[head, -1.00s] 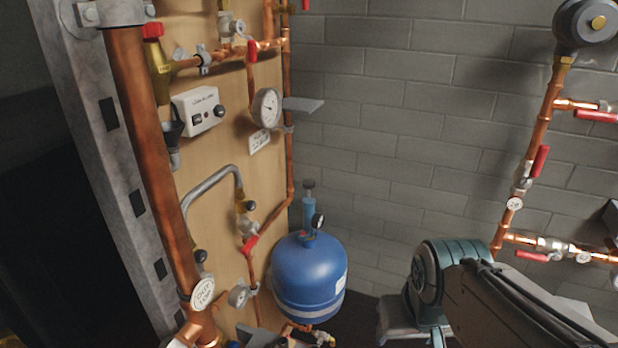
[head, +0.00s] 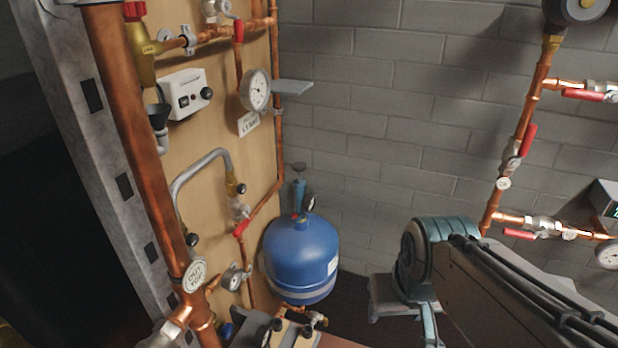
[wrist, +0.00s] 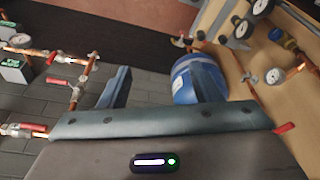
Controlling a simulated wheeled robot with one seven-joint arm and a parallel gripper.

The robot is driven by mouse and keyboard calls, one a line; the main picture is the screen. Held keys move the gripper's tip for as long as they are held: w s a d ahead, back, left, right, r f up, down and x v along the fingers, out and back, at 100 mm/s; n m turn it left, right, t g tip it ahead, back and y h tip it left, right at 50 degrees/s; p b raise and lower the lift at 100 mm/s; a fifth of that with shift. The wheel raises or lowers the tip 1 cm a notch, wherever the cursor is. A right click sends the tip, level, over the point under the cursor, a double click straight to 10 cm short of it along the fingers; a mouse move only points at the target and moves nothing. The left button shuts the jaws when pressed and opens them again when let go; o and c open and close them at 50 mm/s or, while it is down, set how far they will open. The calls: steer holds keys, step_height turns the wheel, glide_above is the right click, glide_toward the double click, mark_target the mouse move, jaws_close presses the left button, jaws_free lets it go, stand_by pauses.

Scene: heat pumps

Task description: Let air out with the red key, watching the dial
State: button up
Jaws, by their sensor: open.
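A round white dial (head: 255,90) is mounted on the wooden board, at the upper left in the head view. Several red handles show, and I cannot tell which is the red key. One red lever (head: 238,31) hangs just above the dial, a red cap (head: 134,10) tops a brass valve at the upper left, and another red lever (head: 241,228) sits lower on a pipe. My gripper (wrist: 162,82) is open and empty in the wrist view, its two fingers apart, pointing toward the floor and wall. It is apart from the board. The dial's needle is too small to read.
A blue tank (head: 301,258) stands beside the board's lower right. A small grey shelf (head: 293,87) juts out beside the dial. A large copper pipe (head: 135,150) runs down the left. More copper pipes with red levers (head: 528,140) are on the brick wall at right.

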jaws_close()
stand_by(1.5)
